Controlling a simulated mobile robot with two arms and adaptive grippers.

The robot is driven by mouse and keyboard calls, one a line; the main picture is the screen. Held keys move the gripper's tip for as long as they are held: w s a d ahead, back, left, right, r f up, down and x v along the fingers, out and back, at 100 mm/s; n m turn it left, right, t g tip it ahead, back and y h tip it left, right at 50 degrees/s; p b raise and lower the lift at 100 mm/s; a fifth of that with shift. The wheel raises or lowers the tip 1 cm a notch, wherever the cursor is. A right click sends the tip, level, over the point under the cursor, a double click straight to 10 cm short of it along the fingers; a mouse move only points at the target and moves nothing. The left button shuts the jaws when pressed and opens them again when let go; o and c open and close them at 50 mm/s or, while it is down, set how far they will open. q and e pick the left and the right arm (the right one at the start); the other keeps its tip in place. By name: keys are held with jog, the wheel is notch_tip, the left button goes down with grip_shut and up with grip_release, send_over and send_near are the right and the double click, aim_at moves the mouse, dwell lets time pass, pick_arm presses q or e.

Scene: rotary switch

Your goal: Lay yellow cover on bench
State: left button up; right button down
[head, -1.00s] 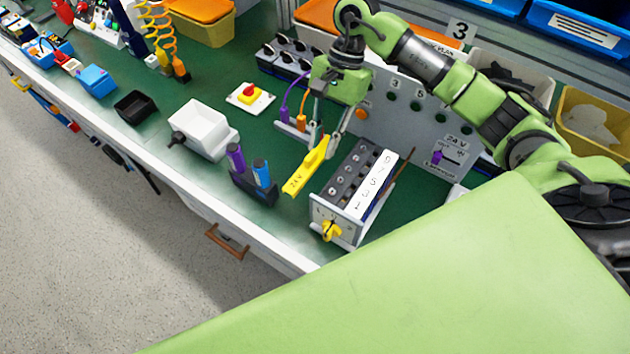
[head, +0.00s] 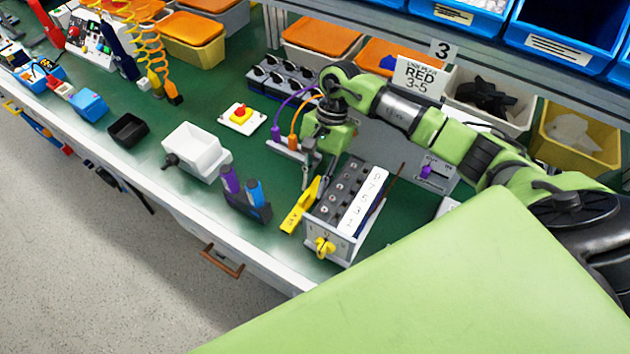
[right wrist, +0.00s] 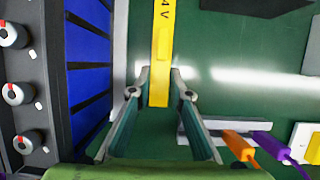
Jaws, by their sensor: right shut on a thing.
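The yellow cover (head: 298,208), a long flat bar with black lettering, is low over the green bench (head: 206,95); I cannot tell whether it touches the bench. It lies between the block with purple and blue handles and the grey switch box (head: 333,240). My right gripper (head: 318,178) is shut on its far end. In the right wrist view, the fingers (right wrist: 161,82) sit on both sides of the yellow cover (right wrist: 161,50), whose far end is cut off by the frame. My left gripper is not in view.
The switch box with a yellow knob (head: 324,248) stands close to the right of the cover. The handle block (head: 246,205) stands to the left. Purple and orange plugs (head: 293,140) on leads are behind the gripper. A white tray (head: 196,150) is farther left.

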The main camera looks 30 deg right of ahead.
jog(key=c, duration=1.9)
grip_release()
jog(key=shift+r+p, duration=0.2)
jog(key=shift+p, duration=0.15)
jog(key=p+v, duration=0.1)
jog(key=v, duration=0.6)
jog(key=shift+w+r, duration=0.1)
jog(key=shift+r, duration=0.05)
